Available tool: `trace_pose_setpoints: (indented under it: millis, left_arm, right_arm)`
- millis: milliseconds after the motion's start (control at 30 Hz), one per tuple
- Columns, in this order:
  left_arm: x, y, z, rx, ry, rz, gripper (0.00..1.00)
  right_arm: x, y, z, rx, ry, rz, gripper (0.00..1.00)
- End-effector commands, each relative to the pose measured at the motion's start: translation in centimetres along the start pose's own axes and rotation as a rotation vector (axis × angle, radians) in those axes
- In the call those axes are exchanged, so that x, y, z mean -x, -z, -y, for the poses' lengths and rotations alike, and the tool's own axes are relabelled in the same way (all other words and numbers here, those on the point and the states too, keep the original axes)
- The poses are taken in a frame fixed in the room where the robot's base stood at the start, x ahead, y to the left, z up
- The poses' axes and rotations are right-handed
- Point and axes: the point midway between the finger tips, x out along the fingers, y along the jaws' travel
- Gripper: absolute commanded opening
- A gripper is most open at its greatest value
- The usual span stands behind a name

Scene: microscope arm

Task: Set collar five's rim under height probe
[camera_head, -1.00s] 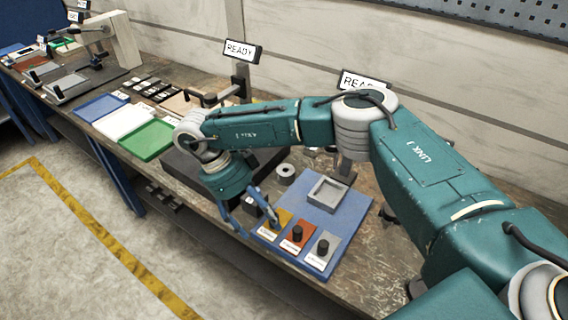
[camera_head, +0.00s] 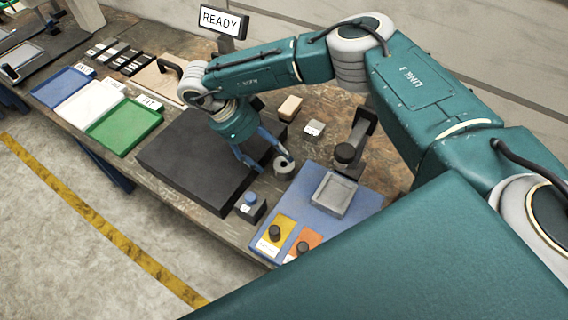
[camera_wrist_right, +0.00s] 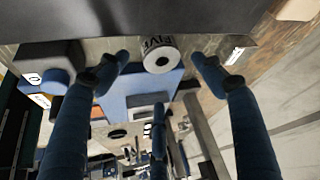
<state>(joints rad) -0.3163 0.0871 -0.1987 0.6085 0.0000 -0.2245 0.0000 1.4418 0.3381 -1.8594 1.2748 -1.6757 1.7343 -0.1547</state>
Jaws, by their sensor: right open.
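Collar five (camera_head: 284,168) is a small grey ring with a dark bore, standing on the bench between the black plate and the blue board. In the right wrist view the collar (camera_wrist_right: 160,62) shows the word FIVE on its side. My right gripper (camera_head: 271,162) is open and empty, its fingers apart on either side of the collar; I cannot tell whether any touches it. A dark upright device with a round black head (camera_head: 346,153) stands behind the blue board. I cannot tell whether this is the height probe. My left gripper is not in view.
The black plate (camera_head: 178,160) lies left of the collar. The blue board (camera_head: 318,213) carries a grey square tray (camera_head: 334,193) and coloured knob panels. A small block with a blue button (camera_head: 250,206) stands near the front edge. Green, white and blue trays are at left.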

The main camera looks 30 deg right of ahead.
Motion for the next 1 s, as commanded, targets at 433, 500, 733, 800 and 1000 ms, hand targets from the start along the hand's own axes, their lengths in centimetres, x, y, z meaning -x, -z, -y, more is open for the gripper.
trace_pose_setpoints:
  millis: [433, 500, 733, 800, 1000]
  left_arm:
    - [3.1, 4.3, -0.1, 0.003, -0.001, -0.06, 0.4]
    - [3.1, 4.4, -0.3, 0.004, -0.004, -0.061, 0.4]
    - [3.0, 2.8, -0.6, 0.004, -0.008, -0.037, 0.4]
    - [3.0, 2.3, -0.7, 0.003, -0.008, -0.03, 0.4]
    - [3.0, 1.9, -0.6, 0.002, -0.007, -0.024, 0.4]
  right_arm:
    - [-5.1, 0.1, 0.0, -0.001, -0.002, -0.001, 0.68]
    - [-5.5, 0.0, 0.1, -0.002, -0.001, -0.001, 0.68]
    - [-5.7, -0.1, 0.1, -0.002, 0.0, 0.0, 0.68]
    - [-5.7, -0.1, 0.1, -0.002, 0.0, 0.0, 0.54]
    - [-5.7, 0.0, 0.1, -0.002, 0.0, -0.001, 0.14]
